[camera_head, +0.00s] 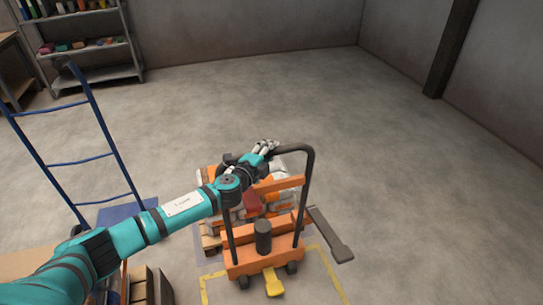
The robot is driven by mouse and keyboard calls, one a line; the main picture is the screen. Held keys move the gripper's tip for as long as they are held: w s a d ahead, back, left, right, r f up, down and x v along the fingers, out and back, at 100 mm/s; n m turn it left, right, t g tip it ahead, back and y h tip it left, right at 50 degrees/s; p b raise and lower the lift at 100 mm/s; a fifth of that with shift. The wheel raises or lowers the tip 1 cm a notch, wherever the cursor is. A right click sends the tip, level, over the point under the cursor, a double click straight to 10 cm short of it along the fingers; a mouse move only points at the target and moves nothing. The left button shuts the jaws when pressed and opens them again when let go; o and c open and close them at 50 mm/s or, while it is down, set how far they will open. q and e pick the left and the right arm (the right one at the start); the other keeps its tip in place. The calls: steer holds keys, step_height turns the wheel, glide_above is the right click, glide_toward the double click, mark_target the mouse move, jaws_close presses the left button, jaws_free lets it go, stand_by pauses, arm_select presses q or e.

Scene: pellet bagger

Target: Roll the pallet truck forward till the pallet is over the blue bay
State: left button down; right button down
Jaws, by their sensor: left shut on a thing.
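The orange pallet truck (250,262) stands low in the middle of the head view, with a dark looped handle (309,175). My left gripper (268,147) is shut on the top bar of this handle, at its left end. A wooden pallet (209,241) loaded with red, orange and whitish items (252,203) sits just beyond the truck's body, partly hidden by my left arm and the truck. My right gripper is not in view.
A blue hand truck (103,124) stands at the left, near a shelf rack (88,42). A wooden crate (148,286) is at the lower left. A yellow floor line (331,273) runs beside the truck. A dark grey flat piece (330,236) is right of it. Floor beyond is clear.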

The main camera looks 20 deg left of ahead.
arm_select(q)
steer(key=shift+w+a+f, duration=0.1)
steer(key=shift+w+a, duration=0.2)
steer(key=shift+a, duration=0.05)
steer(key=c, duration=1.5)
jaws_free()
steer(key=o, duration=0.4)
steer(key=shift+s+d, duration=0.1)
steer(key=shift+s, duration=0.05)
steer(key=v, duration=1.2)
steer(key=shift+d, duration=0.1)
